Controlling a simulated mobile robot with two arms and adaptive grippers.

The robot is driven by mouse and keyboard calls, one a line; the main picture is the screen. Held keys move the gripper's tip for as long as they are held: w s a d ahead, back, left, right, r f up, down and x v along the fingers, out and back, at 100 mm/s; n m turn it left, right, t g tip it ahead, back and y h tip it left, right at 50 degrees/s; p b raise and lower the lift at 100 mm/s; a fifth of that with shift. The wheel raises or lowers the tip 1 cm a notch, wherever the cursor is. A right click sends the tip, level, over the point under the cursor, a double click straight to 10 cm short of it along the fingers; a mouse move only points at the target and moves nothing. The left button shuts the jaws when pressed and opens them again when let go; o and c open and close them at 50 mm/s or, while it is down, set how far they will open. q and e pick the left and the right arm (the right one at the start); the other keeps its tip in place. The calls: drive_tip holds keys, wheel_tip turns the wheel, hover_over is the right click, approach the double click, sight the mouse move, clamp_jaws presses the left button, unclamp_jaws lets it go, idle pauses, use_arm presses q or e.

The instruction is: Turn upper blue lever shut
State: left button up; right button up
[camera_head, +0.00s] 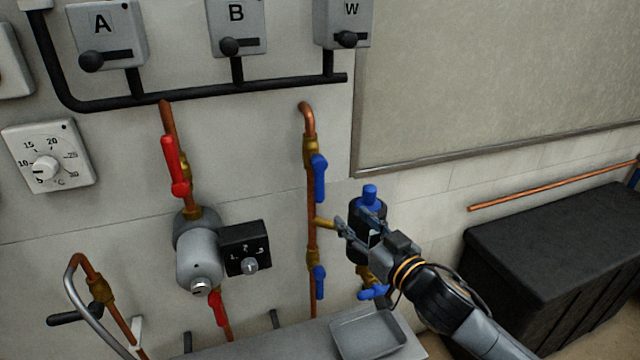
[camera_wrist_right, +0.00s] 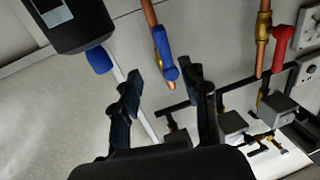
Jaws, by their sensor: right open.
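The upper blue lever (camera_head: 319,178) sits on a brass valve of the middle copper pipe. Its handle hangs down, roughly along the pipe. A lower blue lever (camera_head: 319,282) is on the same pipe. My right gripper (camera_head: 357,222) is open and empty, to the right of and below the upper lever, apart from it. In the right wrist view the open fingers (camera_wrist_right: 165,95) point toward the upper blue lever (camera_wrist_right: 162,50), which shows beyond the gap between them. My left gripper is not in view.
A dark canister (camera_head: 355,215) with a blue cap is close behind my right gripper; it also shows in the wrist view (camera_wrist_right: 75,25). A red lever (camera_head: 173,167) and grey pump (camera_head: 198,250) are to the left. A grey tray (camera_head: 405,322) is below. A black chest (camera_head: 550,240) stands right.

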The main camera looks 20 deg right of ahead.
sight(322, 189)
drive_tip(key=p+x, duration=0.1)
drive_tip(key=x, duration=0.3)
drive_tip(key=p+x, duration=0.1)
drive_tip(key=x, duration=0.3)
drive_tip(key=r+p+x, duration=0.1)
drive_tip(key=x, duration=0.3)
drive_tip(key=shift+w+a, duration=0.25)
drive_tip(key=shift+w, duration=0.05)
drive_tip(key=shift+w+a+f, duration=0.1)
drive_tip(key=shift+w+f, duration=0.05)
drive_tip(key=shift+w, duration=0.35)
clamp_jaws()
